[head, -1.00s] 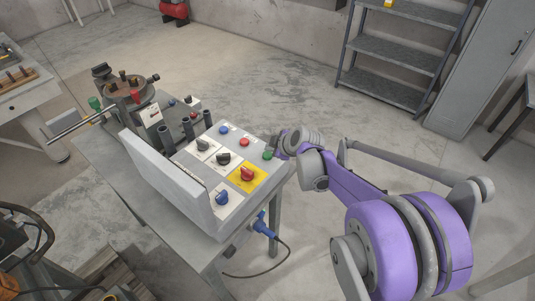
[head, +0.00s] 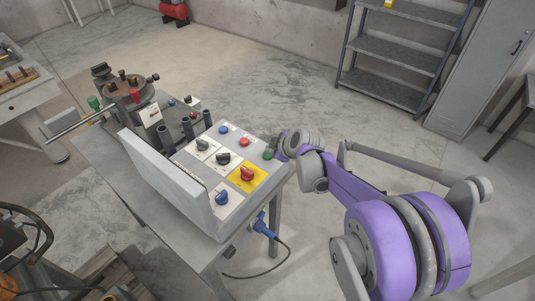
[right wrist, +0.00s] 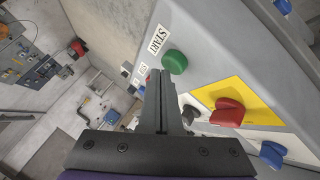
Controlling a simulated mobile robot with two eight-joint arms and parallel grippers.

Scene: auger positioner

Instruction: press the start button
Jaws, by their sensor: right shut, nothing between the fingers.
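The green start button (head: 268,155) sits at the right end of the control panel's sloped top (head: 232,146). In the right wrist view the green button (right wrist: 175,62) shows in full beside a white label (right wrist: 157,40) reading START. My right gripper (head: 276,144) is shut and empty, right beside the button. In the right wrist view its closed fingertips (right wrist: 160,73) appear just left of and below the button. I cannot tell whether they touch it. My left gripper is not in view.
The panel also carries a red button (head: 244,142), a blue button (head: 223,129), and a red knob (head: 247,174) on a yellow plate. A positioner (head: 130,95) stands at the table's far left. A blue plug with a cable (head: 263,228) hangs at the table's front.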

